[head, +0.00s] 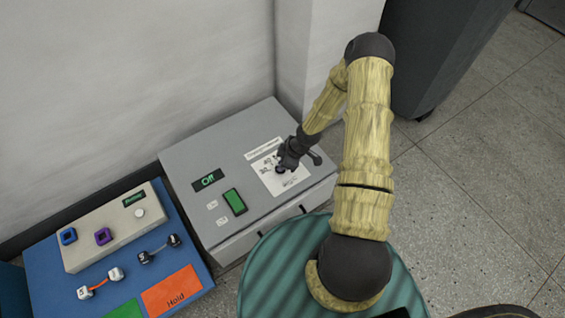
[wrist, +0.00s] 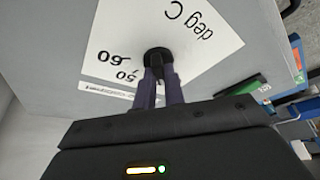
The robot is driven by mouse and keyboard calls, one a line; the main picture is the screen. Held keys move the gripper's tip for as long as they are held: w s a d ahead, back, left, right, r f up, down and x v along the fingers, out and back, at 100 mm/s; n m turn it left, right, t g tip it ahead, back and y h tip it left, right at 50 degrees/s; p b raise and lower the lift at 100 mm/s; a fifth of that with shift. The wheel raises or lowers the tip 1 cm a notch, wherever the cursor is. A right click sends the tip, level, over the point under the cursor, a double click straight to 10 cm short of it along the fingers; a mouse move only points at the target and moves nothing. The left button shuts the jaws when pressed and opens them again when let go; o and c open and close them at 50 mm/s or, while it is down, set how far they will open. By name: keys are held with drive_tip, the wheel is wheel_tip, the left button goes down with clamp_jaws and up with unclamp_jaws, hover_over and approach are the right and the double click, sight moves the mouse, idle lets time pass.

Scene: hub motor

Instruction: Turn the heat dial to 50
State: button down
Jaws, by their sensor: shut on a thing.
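The heat dial (wrist: 158,58) is a small black round knob on a white label (wrist: 195,30) marked "deg C", with the numbers 50 and 60 readable near it in the wrist view. My gripper (wrist: 160,78) is shut on the dial from the front, its two dark fingers close together at the knob. In the head view my gripper (head: 281,168) is over the white label on the grey box and hides much of the dial. I cannot tell which number the dial points at.
The grey box (head: 185,160) also carries an "Off" display (head: 208,180) and a green switch (head: 235,202). A blue board (head: 190,245) with a beige box (head: 110,240), cables and an orange "Hold" patch (head: 172,291) lies to the left. A wall stands behind; floor is open at right.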

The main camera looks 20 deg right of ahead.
drive_tip(key=m+t+p, duration=0.1)
drive_tip(key=m, duration=0.2)
drive_tip(key=shift+r+h, duration=0.1)
drive_tip(key=shift+h, duration=0.3)
drive_tip(key=m+t+h+p, duration=0.1)
drive_tip(key=m, duration=0.3)
drive_tip(key=shift+s+a+p, duration=0.1)
drive_tip(key=shift+p, duration=0.2)
drive_tip(key=m+h+p, duration=0.1)
drive_tip(key=m, duration=0.2)
drive_tip(key=shift+a+m+t+p, duration=0.1)
drive_tip(key=shift+m+t+p, duration=0.2)
drive_tip(key=shift+m+p, duration=0.1)
drive_tip(key=shift+m+h+p, duration=0.55)
drive_tip(key=shift+m+h, duration=0.15)
drive_tip(key=shift+m, duration=0.7)
drive_tip(key=c, duration=1.5)
unclamp_jaws()
